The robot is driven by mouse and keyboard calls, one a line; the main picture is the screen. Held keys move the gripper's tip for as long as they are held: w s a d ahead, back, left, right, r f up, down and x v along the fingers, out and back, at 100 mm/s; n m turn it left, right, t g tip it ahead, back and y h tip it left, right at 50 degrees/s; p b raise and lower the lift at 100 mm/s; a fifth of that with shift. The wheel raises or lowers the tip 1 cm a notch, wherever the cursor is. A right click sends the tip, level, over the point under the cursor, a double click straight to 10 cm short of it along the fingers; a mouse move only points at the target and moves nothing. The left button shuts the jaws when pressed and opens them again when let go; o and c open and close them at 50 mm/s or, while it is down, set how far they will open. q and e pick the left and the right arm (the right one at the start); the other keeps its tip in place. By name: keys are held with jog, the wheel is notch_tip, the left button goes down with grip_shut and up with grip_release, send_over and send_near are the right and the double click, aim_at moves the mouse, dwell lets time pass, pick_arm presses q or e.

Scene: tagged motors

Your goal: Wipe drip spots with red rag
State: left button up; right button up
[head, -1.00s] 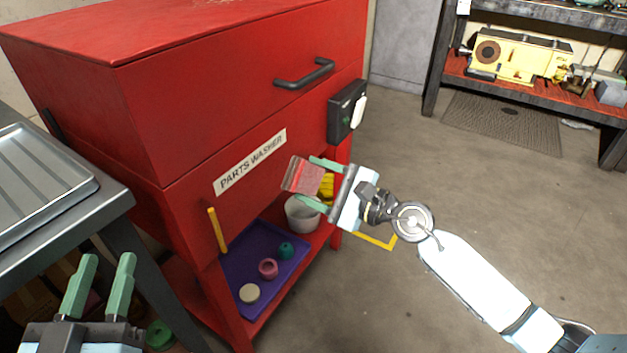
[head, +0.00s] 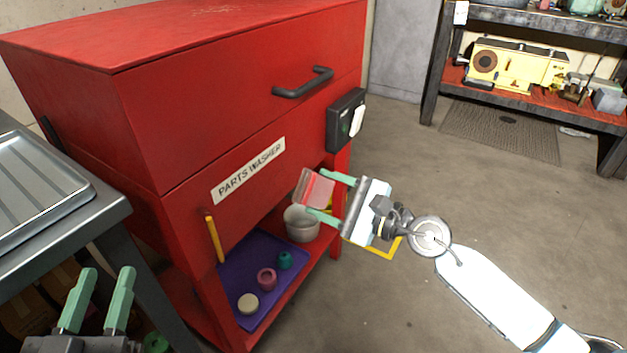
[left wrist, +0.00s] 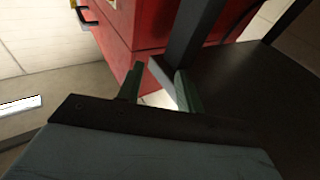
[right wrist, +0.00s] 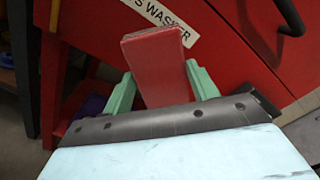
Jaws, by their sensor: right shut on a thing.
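The red rag (head: 314,188) is a folded flat pad held between the fingers of my right gripper (head: 331,197), in front of the parts washer near its lower right front. In the right wrist view the rag (right wrist: 156,66) stands out past the fingertips of the gripper (right wrist: 160,88). My left gripper (head: 97,300) is empty with its fingers apart, low at the left beside the metal table; the left wrist view shows its fingers (left wrist: 157,92) with a gap between them. I cannot make out drip spots in these views.
The red parts washer (head: 230,120) has a handle (head: 303,82) and a black control box (head: 345,120). Its lower shelf holds a purple mat (head: 245,295) with small parts and a grey bucket (head: 301,224). A metal table (head: 60,225) stands at left. The floor at right is open.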

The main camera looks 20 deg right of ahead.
jog(key=shift+w+a, duration=0.1)
jog(key=shift+w, duration=0.1)
pick_arm(q)
jog(key=shift+s+r+t, duration=0.1)
jog(key=shift+r+t, duration=0.2)
pick_arm(e)
jog(key=w+a+f, duration=0.1)
jog(key=w+a, duration=0.3)
jog(key=w, duration=0.1)
jog(key=shift+f, duration=0.35)
pick_arm(q)
jog(key=shift+r, duration=0.1)
pick_arm(e)
jog(key=shift+w+a, duration=0.1)
jog(key=shift+w+a, duration=0.45)
jog(key=shift+w, duration=0.1)
jog(key=shift+w+a, duration=0.15)
jog(key=shift+w, duration=0.1)
